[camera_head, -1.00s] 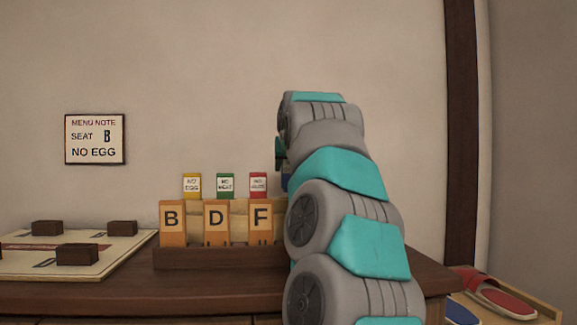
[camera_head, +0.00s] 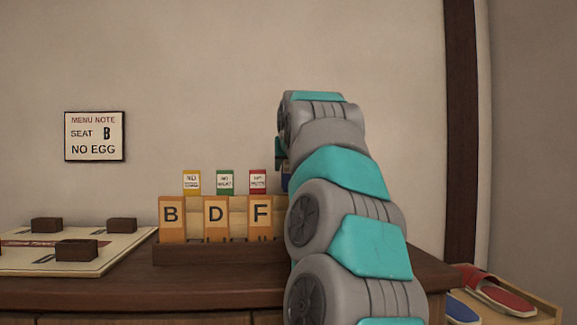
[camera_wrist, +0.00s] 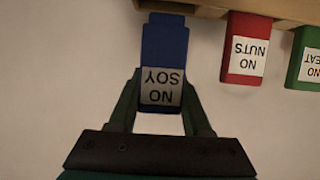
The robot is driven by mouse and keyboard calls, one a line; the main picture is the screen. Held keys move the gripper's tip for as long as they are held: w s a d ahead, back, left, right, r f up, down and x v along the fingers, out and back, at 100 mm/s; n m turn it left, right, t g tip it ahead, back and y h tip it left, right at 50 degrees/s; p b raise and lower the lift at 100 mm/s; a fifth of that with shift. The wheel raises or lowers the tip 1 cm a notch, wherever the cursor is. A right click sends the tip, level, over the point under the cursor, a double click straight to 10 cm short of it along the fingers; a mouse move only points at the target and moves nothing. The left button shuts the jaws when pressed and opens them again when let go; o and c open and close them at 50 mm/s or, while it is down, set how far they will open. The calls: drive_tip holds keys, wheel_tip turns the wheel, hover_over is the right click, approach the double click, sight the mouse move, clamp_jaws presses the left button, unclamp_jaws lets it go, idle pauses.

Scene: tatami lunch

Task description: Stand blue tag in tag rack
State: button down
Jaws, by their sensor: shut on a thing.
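The blue tag (camera_wrist: 165,42), with a white "NO SOY" label, is between the fingers of my gripper (camera_wrist: 163,82), which is shut on it. In the wrist view its far end meets the edge of the wooden tag rack (camera_wrist: 215,8); I cannot tell whether it is seated in a slot. In the head view the tan rack (camera_head: 238,203) stands on the cabinet, and only a blue sliver of the tag (camera_head: 286,183) shows beside my arm. My gripper (camera_head: 279,153) is mostly hidden there. The yellow (camera_head: 191,182), green (camera_head: 225,182) and red (camera_head: 258,182) tags stand upright in the rack.
Orange letter tags B (camera_head: 172,219), D (camera_head: 216,219) and F (camera_head: 261,217) stand in a dark holder (camera_head: 205,254) before the rack. A board with dark blocks (camera_head: 30,262) lies left. A menu note (camera_head: 95,136) hangs on the wall. Slippers (camera_head: 497,293) lie at lower right.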

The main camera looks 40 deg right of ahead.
drive_tip(key=shift+f, duration=0.3)
idle(0.4)
drive_tip(key=shift+f+b, duration=0.35)
drive_tip(key=shift+b, duration=0.15)
drive_tip(key=shift+f+b, duration=0.65)
drive_tip(key=shift+f, duration=0.1)
idle(0.9)
unclamp_jaws()
idle(0.6)
drive_tip(key=shift+r, duration=0.15)
idle(0.3)
wheel_tip(320, 180, up, 7)
drive_tip(key=p, duration=0.6)
idle(0.5)
